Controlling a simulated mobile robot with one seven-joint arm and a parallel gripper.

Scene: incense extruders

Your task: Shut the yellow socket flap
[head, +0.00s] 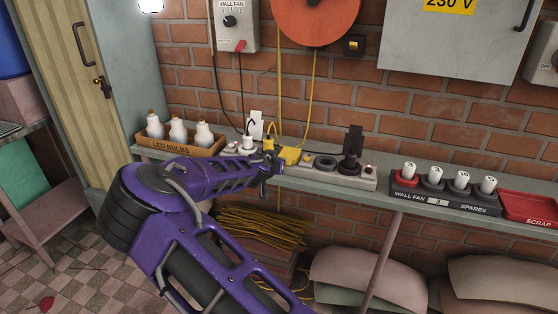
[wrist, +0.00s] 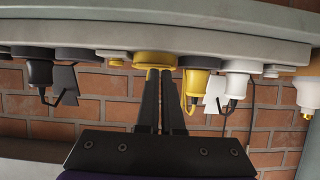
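The yellow socket (head: 289,155) is on the socket strip (head: 325,174) along the wall shelf. In the wrist view, turned upside down, the yellow socket (wrist: 155,58) is a low yellow disc directly ahead of my fingertips. Its flap looks low, not standing upright, but my fingers partly cover it and its exact angle cannot be told. My gripper (wrist: 161,72) has its fingers close together and appears shut and empty. The tips are at or very near the yellow socket; contact is unclear. In the head view, my gripper (head: 272,166) is just left of and in front of it.
A yellow plug (head: 268,143) and a white plug (head: 248,143) stand to the left, with a white flap (head: 257,124) upright behind. A black plug (head: 350,165) and upright dark flap (head: 355,139) stand right. The LED bulb box (head: 170,146) is far left; the spares holder (head: 446,195) is right.

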